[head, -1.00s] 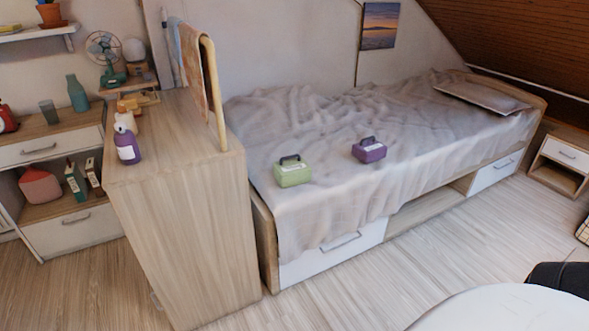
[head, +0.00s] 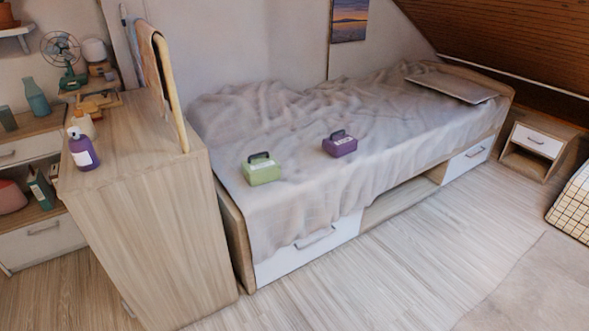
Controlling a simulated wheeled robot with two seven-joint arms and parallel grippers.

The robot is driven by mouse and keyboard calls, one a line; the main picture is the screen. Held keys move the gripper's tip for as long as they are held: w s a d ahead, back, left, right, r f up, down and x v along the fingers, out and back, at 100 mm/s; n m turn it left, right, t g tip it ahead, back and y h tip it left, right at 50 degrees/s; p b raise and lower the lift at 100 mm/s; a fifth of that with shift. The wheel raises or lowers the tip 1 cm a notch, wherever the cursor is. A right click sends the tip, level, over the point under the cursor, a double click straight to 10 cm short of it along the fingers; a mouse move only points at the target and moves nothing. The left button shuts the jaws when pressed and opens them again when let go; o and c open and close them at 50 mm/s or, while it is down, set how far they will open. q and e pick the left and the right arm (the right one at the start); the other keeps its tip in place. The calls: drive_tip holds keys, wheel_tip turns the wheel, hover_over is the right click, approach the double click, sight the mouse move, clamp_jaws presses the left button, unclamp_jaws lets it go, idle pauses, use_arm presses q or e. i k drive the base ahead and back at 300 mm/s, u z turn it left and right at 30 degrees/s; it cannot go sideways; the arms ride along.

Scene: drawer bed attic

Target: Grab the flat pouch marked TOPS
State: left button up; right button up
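Two small pouches with dark handles and white labels lie on the bed, a green one (head: 262,172) nearer and a purple one (head: 340,147) farther right. The label lettering is too small to read, so I cannot tell which is marked TOPS. Both look boxy from here. Neither of my grippers shows in the head view.
The bed (head: 290,220) has white drawers with handles below. A tall wooden cabinet (head: 165,235) with a purple bottle (head: 82,150) on top stands at its left. A nightstand (head: 538,146) is at the far right. Wooden floor (head: 400,270) in front is clear.

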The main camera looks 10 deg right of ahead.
sight(259, 168)
drive_tip(key=u, duration=0.5)
drive_tip(key=i, duration=1.1)
drive_tip(key=u, duration=0.35)
